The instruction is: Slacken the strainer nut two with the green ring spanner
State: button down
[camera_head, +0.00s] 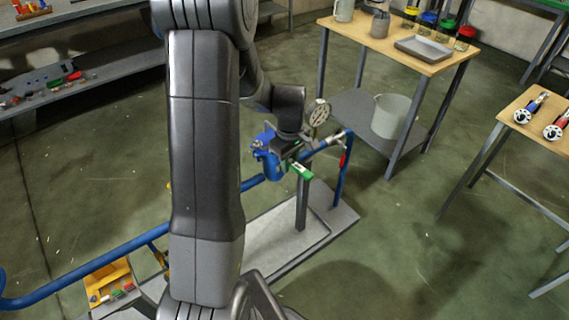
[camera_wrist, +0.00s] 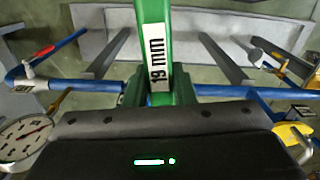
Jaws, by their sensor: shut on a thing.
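The green ring spanner (camera_head: 302,170) sticks out below my gripper (camera_head: 290,147) in the head view. In the wrist view the green spanner (camera_wrist: 180,45) runs up from my gripper (camera_wrist: 160,125), with a white "19 mm" label on it. My gripper is shut on the spanner, beside the blue strainer body (camera_head: 267,142) on the pipe rig. Strainer nut two cannot be made out, and the spanner's ring end on it is hidden by my gripper, so I cannot tell whether they touch.
A pressure gauge (camera_head: 319,112) stands close to my gripper. The blue pipe (camera_head: 140,240) crosses the rig, with a red valve handle (camera_head: 343,158) at its right. A wooden-topped table (camera_head: 350,33) with a bucket (camera_head: 392,115) below stands behind.

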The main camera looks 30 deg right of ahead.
jog(key=d+n, duration=0.1)
jog(key=w+d+n, duration=0.1)
jog(key=d, duration=0.1)
dwell(0.5)
jog(key=d+n, duration=0.1)
jog(key=w+d+n+p, duration=0.1)
jog(key=shift+w+d+n, duration=0.2)
jog(key=shift+d+n, duration=0.05)
jog(key=shift+n, duration=0.05)
jog(key=shift+s+a, duration=0.15)
jog(key=shift+a, duration=0.15)
dwell(0.4)
jog(key=shift+r, duration=0.1)
